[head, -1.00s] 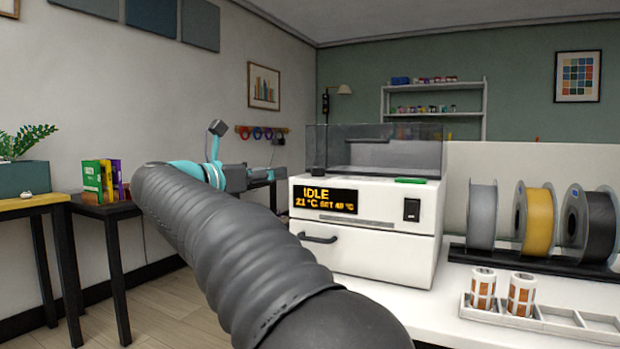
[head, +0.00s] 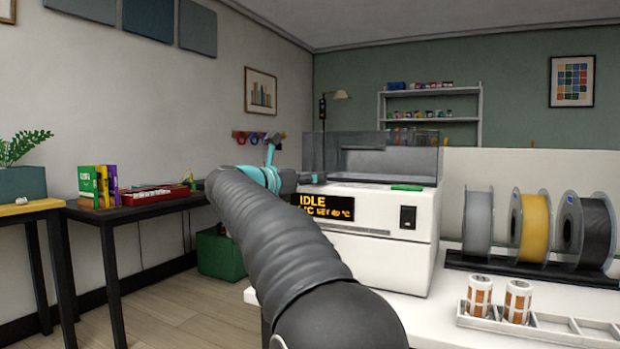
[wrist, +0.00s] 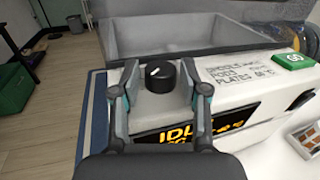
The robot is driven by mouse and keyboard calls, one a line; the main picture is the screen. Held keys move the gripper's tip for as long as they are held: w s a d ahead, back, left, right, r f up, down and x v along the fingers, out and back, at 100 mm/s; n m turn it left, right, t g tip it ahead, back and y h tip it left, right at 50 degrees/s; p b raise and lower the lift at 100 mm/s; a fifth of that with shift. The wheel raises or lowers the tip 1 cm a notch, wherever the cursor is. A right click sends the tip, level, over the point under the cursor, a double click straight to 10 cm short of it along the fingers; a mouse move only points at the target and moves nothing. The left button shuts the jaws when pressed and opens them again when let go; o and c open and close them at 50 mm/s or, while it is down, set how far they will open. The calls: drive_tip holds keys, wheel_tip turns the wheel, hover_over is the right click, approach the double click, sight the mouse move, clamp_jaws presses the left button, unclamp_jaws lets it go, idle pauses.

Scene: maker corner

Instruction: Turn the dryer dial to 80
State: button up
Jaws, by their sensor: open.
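The dryer (head: 385,252) is a white box with a clear lid on the bench, and its display (head: 325,207) reads IDLE with a set value that looks like 40 °C, partly hidden by my arm. In the wrist view the black dial (wrist: 160,76) with a white pointer mark sits on the dryer's top, just behind the display (wrist: 195,129). My gripper (wrist: 160,92) is open, with one finger on each side of the dial; I cannot tell whether they touch it. In the head view my arm hides the dial.
A green block (wrist: 294,61) lies on the dryer's top at the right, beside printed text. Filament spools (head: 532,228) and a tray (head: 545,325) with two printed rolls stand right of the dryer. A black table (head: 150,208) stands at the left, with a green bin (head: 220,254) nearby.

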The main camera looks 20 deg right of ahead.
drive_tip(key=shift+w+d, duration=0.1)
drive_tip(key=shift+d, duration=0.15)
clamp_jaws()
drive_tip(key=shift+w+a+m+g+p, duration=0.1)
drive_tip(key=shift+m+g+p, duration=0.2)
drive_tip(key=shift+g+p, duration=0.2)
drive_tip(key=m+g+p, duration=0.1)
drive_tip(key=g, duration=0.1)
drive_tip(key=m+g+h+p, duration=0.1)
drive_tip(key=g+p, duration=0.1)
drive_tip(key=m+g+p, duration=0.1)
drive_tip(key=shift+w+r+m+g+p, duration=0.25)
drive_tip(key=shift+m+g+p, duration=0.05)
drive_tip(key=shift+g+p, duration=0.1)
drive_tip(key=m+g+p, duration=0.2)
drive_tip(key=g+p, duration=0.1)
drive_tip(key=shift+f+m+g, duration=0.15)
drive_tip(key=shift+m+g, duration=0.15)
drive_tip(key=shift+g, duration=0.1)
drive_tip(key=shift+w+f+m+g+p, duration=0.15)
drive_tip(key=shift+m+g+p, duration=0.3)
drive_tip(key=shift+g, duration=0.25)
drive_tip(key=shift+m+g+y+p, duration=0.35)
drive_tip(key=shift+m+g+y, duration=0.25)
drive_tip(key=shift+m+g, duration=0.45)
